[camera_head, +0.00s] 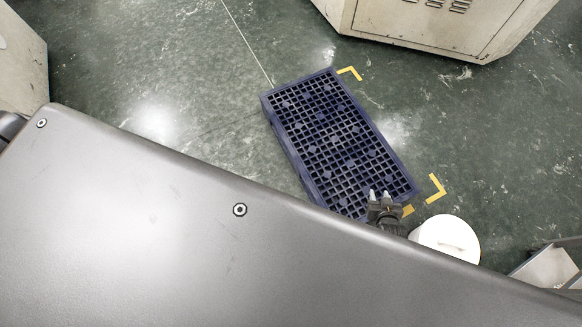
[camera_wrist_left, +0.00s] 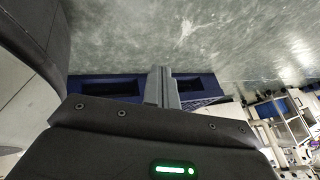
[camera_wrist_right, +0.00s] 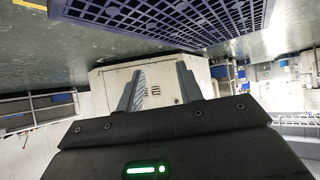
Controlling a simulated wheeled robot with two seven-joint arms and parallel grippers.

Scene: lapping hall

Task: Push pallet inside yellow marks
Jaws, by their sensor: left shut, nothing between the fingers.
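The dark blue grid pallet (camera_head: 333,190) lies on the green floor, slanted in the head view. One yellow corner mark (camera_head: 350,72) is by its far right corner, and another yellow mark (camera_head: 436,188) is to the right of its near right corner, with bare floor between. A piece of yellow (camera_head: 408,210) shows at the pallet's near end, partly hidden. My right gripper (camera_head: 380,194) is at the pallet's near end; its fingers are apart and empty in the right wrist view (camera_wrist_right: 160,88). My left gripper (camera_wrist_left: 163,84) is shut and empty, with the pallet's blue side (camera_wrist_left: 100,88) behind its fingers.
A beige machine cabinet (camera_head: 430,25) stands beyond the pallet's far end, and another beige cabinet (camera_head: 20,70) is at the left. Open floor lies left and right of the pallet. My grey body covers the lower left.

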